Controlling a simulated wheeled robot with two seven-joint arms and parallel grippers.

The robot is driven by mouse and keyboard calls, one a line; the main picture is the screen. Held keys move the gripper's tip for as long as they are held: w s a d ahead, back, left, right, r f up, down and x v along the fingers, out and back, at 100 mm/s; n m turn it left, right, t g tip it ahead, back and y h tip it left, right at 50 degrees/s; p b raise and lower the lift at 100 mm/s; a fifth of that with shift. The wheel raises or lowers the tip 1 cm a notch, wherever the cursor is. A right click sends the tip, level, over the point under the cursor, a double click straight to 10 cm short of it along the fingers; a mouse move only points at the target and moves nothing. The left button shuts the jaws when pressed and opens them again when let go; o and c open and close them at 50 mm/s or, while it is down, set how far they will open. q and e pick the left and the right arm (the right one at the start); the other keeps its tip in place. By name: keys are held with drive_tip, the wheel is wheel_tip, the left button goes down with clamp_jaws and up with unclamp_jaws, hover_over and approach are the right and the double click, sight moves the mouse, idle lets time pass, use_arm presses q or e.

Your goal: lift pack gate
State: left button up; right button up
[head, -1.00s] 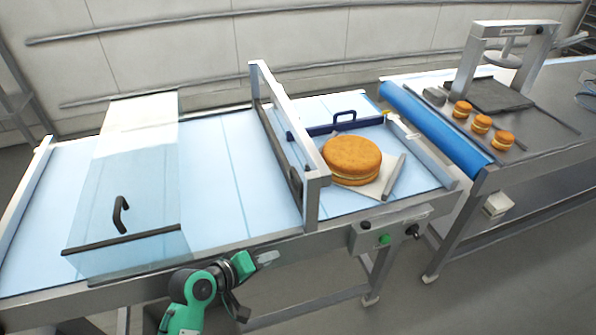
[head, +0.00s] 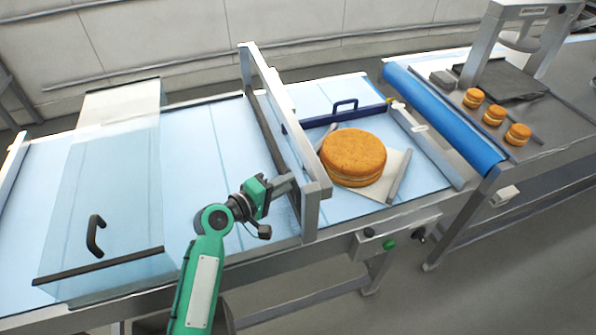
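A dark blue bar with a loop handle (head: 345,104) lies across the belt behind the large round filled cake (head: 353,157); I take it to be the pack gate, though no label shows. The bar is low, and its left end meets the upright metal frame (head: 272,112). The cake rests on a pale sheet right of the frame. My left gripper (head: 286,184) is over the belt, just left of the frame's near post and apart from the blue bar. Its fingers look like one grey block, so their opening is unclear. My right gripper is out of view.
A clear cover (head: 105,190) with a black handle (head: 95,236) stands over the belt at left. A control box with a green button (head: 389,245) is on the front rail. A blue roller (head: 440,118) and several small filled rounds (head: 494,116) are at right.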

use_arm(q)
drive_tip(key=x, duration=0.4)
drive_tip(key=shift+p, duration=0.4)
drive_tip(key=shift+w+d, duration=0.15)
drive_tip(key=shift+w, duration=0.15)
drive_tip(key=shift+d+f, duration=0.1)
drive_tip(key=shift+d, duration=0.1)
drive_tip(key=shift+w, duration=0.1)
clamp_jaws()
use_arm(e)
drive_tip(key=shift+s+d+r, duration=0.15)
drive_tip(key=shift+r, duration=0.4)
